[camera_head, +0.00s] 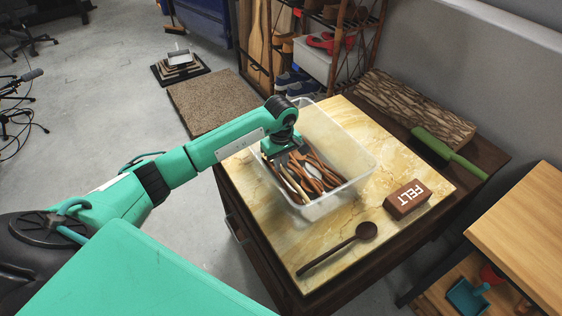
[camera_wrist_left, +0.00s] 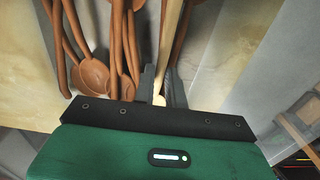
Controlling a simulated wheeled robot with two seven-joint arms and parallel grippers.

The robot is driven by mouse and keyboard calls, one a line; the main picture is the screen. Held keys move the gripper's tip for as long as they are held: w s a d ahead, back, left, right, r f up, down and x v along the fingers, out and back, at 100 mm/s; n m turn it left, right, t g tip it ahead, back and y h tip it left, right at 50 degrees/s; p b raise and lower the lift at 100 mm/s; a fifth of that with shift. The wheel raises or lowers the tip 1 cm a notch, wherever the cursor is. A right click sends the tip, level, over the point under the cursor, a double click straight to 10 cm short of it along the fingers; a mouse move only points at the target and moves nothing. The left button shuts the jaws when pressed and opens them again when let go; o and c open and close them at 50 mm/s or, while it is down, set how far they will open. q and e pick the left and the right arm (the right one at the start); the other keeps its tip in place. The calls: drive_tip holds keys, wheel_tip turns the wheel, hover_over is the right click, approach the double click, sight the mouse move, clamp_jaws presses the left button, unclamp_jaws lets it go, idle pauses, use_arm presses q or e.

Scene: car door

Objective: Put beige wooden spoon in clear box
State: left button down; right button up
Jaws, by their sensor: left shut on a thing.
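The clear box (camera_head: 350,155) stands on a yellow marble-like top and holds several reddish-brown wooden utensils (camera_head: 318,172). My left gripper (camera_head: 284,160) points down into the box at its left side. In the left wrist view, its two fingers (camera_wrist_left: 160,72) are shut on the pale handle of the beige wooden spoon (camera_wrist_left: 171,40). The spoon's far end runs out of the top of that view. I cannot tell whether the spoon touches the box floor. Brown spoons (camera_wrist_left: 92,72) lie just left of the fingers. My right gripper is not in view.
A dark brown spoon (camera_head: 340,247) lies on the top in front of the box. A brown FELT block (camera_head: 407,198) lies to its right. A green-handled brush (camera_head: 448,153) and a wood log (camera_head: 415,108) lie behind. A wooden table (camera_head: 525,225) stands at right.

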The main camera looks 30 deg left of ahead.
use_arm(q)
drive_tip(key=c, duration=1.4)
unclamp_jaws()
drive_tip(key=shift+c, duration=0.2)
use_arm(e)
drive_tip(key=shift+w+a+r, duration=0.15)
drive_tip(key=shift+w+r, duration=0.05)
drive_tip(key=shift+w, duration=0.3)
use_arm(q)
drive_tip(key=shift+r, duration=0.1)
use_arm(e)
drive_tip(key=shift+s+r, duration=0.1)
